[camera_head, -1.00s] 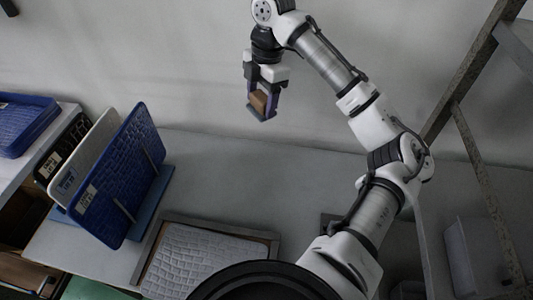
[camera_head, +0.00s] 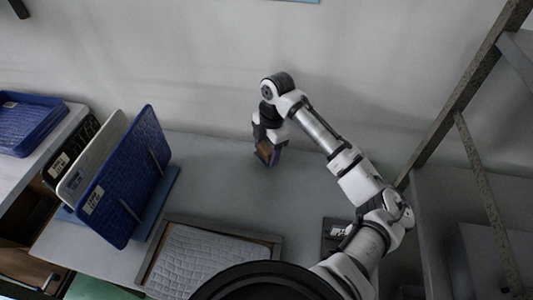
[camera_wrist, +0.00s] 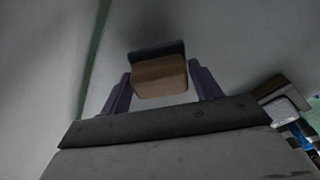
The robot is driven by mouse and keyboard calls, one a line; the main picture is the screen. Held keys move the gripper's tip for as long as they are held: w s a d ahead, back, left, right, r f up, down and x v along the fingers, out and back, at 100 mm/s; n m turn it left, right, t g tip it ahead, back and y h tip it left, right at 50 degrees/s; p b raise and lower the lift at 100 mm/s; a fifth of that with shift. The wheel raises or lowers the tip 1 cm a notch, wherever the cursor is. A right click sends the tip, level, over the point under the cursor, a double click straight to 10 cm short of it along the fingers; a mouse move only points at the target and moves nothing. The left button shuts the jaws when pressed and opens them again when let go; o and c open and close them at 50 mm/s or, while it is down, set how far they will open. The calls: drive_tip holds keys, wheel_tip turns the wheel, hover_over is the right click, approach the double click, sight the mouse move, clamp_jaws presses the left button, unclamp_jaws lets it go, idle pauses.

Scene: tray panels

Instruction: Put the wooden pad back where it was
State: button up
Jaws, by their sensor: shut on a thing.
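My gripper (camera_head: 267,158) is shut on the wooden pad (camera_head: 265,150), a small brown block. In the wrist view the wooden pad (camera_wrist: 159,77) sits between the two purple fingers, with a dark grey layer along its far edge. In the head view the gripper points down over the back part of the grey table (camera_head: 215,180), near the wall. I cannot tell whether the pad touches the table.
Blue and white tray panels (camera_head: 127,180) stand upright in a blue rack at the left. A framed tray with a white textured panel (camera_head: 205,262) lies at the table's front. A small dark item (camera_head: 335,232) lies right of it. Metal shelving (camera_head: 455,110) rises at the right.

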drive_tip(key=shift+f, duration=1.5)
drive_tip(key=o, duration=0.9)
drive_tip(key=shift+r, duration=0.1)
drive_tip(key=r, duration=0.4)
drive_tip(key=d+r+b, duration=0.1)
drive_tip(key=r, duration=0.3)
drive_tip(key=w+r, duration=0.1)
drive_tip(key=r, duration=0.3)
drive_tip(key=shift+d+b, duration=0.25)
drive_tip(key=shift+b, duration=0.15)
